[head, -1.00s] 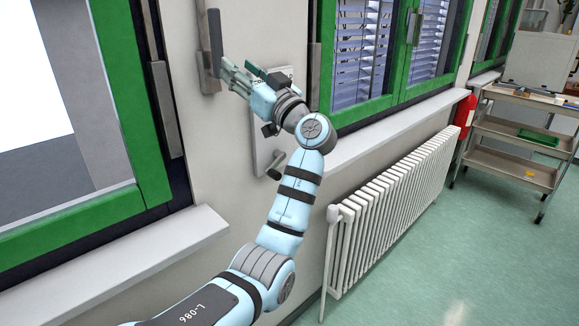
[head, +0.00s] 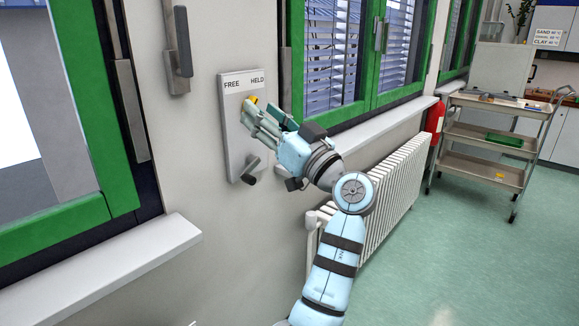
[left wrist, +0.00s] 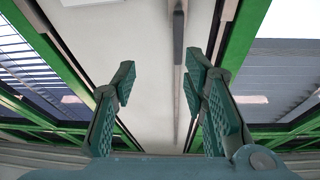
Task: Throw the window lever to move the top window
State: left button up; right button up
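A dark grey upright lever (head: 182,43) is on the wall at the upper left of the head view. In the left wrist view a long grey bar with a handle (left wrist: 178,50) runs along the wall, seen between the fingers but beyond them. A pale panel (head: 231,130) marked FREE and HELD carries a small yellow part (head: 254,99) and a dark knobbed handle (head: 251,170) low down.
Green-framed windows (head: 369,60) flank the wall strip, with projecting sills (head: 100,270). A white radiator (head: 385,190) is below the right window. A cart (head: 485,140) and red extinguisher (head: 435,115) stand farther right, with clear green floor (head: 460,260) in front.

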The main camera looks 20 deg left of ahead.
pick_arm(q)
jog(key=w+d+f+m+t+h, duration=0.1)
jog(key=w+f+m+t+h, duration=0.3)
jog(key=f, duration=0.7)
jog(key=w+m+h, duration=0.1)
jog(key=w+m, duration=0.1)
jog(key=w, duration=0.1)
jog(key=shift+w+f+m+t, duration=0.3)
jog(key=shift+w+f+t, duration=0.05)
jog(key=shift+t, duration=0.05)
